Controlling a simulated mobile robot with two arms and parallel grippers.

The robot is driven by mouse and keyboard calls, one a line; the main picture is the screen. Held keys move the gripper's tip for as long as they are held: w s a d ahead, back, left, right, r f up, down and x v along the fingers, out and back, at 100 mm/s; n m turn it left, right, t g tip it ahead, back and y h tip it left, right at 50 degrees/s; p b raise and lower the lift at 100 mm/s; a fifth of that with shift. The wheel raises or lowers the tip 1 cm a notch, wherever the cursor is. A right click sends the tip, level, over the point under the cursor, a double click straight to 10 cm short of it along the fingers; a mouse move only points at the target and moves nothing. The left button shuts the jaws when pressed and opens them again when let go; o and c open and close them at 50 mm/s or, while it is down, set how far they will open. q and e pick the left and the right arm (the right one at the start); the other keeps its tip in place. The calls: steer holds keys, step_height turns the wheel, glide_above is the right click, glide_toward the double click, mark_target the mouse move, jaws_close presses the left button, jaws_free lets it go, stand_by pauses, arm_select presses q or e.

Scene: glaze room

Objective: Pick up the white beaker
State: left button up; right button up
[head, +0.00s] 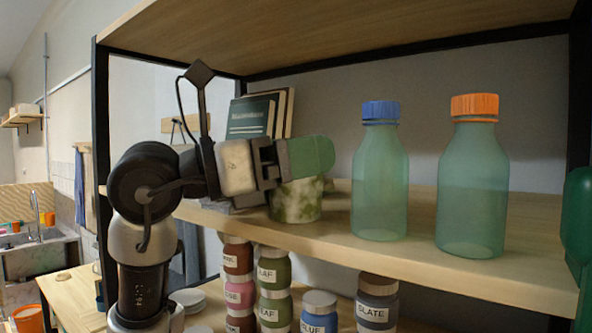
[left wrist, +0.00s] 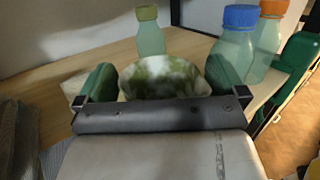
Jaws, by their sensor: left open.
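The white beaker, mottled with green, stands on the shelf in the head view (head: 297,203), its upper part hidden behind my gripper. My left gripper (head: 310,156) is open, with green finger pads, at the height of the beaker's top and in front of it as seen from the head. In the left wrist view the beaker (left wrist: 160,78) shows between the two spread fingers of my left gripper (left wrist: 160,88), with a finger on each side. Its lower part is hidden by the gripper body. I cannot tell whether the fingers touch it.
A blue-capped bottle (head: 380,180) and an orange-capped bottle (head: 474,190) stand right of the beaker. An olive-capped bottle (left wrist: 150,32) stands beyond it. Books (head: 252,117) are behind. Labelled jars (head: 274,285) stand below the shelf board (head: 430,262). A green object (head: 580,225) is at the right edge.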

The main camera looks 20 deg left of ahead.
arm_select(q)
steer(key=c, duration=0.9)
steer(key=shift+c, duration=0.2)
steer(key=shift+r, duration=0.1)
